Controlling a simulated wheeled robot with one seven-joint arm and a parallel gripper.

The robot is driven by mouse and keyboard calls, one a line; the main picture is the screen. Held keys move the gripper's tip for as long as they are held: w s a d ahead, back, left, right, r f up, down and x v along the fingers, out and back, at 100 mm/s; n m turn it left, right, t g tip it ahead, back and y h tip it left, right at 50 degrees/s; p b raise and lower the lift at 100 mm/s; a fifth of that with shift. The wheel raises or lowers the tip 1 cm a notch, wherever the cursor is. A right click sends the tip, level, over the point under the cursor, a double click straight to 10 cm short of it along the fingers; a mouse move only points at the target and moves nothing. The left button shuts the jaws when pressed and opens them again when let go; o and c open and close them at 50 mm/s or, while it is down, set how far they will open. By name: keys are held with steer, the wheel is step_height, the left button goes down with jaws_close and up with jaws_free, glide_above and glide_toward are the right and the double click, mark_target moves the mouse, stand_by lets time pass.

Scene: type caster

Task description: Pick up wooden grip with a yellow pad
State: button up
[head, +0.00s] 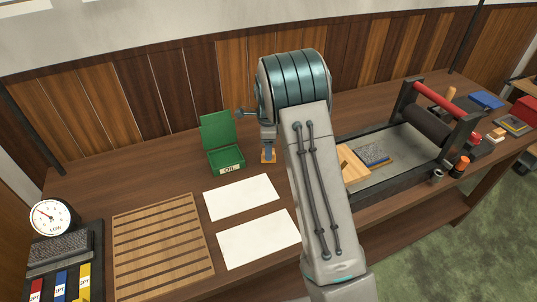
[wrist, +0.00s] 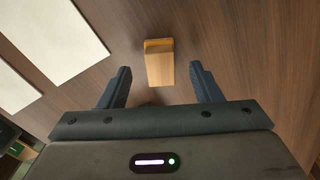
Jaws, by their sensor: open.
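The wooden grip (wrist: 160,69) is a light wood block with a yellow-orange pad (wrist: 158,42) at its far end, on the brown table. In the wrist view it lies ahead of and between the two dark fingers of my gripper (wrist: 159,80), with clear gaps on both sides. My gripper is open and empty. In the head view the grip (head: 268,157) shows small and orange-brown just under my gripper (head: 268,146), partly hidden by it. I cannot tell the exact height between them.
A green open box (head: 225,158) labelled OIL stands left of my gripper. White sheets (head: 241,196) and a slatted wooden rack (head: 160,245) lie nearer left. A roller press (head: 425,135) stands right, beyond my arm. Bare table surrounds the grip in the wrist view.

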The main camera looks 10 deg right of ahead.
steer(key=shift+f, duration=1.35)
steer(key=c, duration=1.2)
steer(key=shift+o, duration=0.2)
steer(key=shift+w+r, duration=0.1)
steer(key=shift+r, duration=0.1)
